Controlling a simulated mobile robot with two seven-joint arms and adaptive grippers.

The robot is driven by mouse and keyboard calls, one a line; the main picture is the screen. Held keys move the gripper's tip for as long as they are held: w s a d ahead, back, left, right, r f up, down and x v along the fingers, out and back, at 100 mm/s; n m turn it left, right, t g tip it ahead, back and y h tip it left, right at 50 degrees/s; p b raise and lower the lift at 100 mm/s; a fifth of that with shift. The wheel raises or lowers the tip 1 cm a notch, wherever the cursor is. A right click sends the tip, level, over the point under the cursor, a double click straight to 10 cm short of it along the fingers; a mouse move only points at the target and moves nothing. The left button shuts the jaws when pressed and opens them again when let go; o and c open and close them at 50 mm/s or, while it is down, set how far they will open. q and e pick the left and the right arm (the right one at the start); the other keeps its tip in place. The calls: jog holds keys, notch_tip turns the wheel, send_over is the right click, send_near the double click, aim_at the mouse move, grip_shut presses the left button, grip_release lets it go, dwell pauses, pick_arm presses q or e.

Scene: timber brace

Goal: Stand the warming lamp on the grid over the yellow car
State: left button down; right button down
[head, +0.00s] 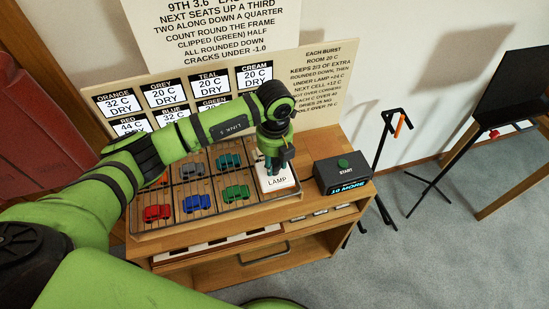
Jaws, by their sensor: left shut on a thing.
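My left gripper (274,162) is shut over the white pad marked LAMP (278,183), at the right end of the grid. What it holds appears to be the warming lamp, mostly hidden by the fingers. The wire grid (213,190) lies on the wooden bench top over coloured cars. I see a red car (157,212), a blue car (196,203), a green car (235,192), a grey car (193,169) and a teal car (229,160). An orange car is partly covered by my arm. No yellow car can be made out. My right gripper is not in view.
A black box with a green START button (343,163) stands right of the pad. Boards with temperature labels (163,95) and printed text (215,25) rise behind the grid.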

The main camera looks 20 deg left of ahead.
pick_arm(q)
jog(key=shift+f, duration=0.15)
jog(key=c, duration=0.8)
grip_release()
jog(key=shift+c, duration=0.2)
jog(key=shift+r, duration=0.3)
notch_tip(320, 180, up, 12)
jog(key=b, duration=0.3)
jog(key=shift+b, duration=0.35)
jog(key=shift+f, duration=0.1)
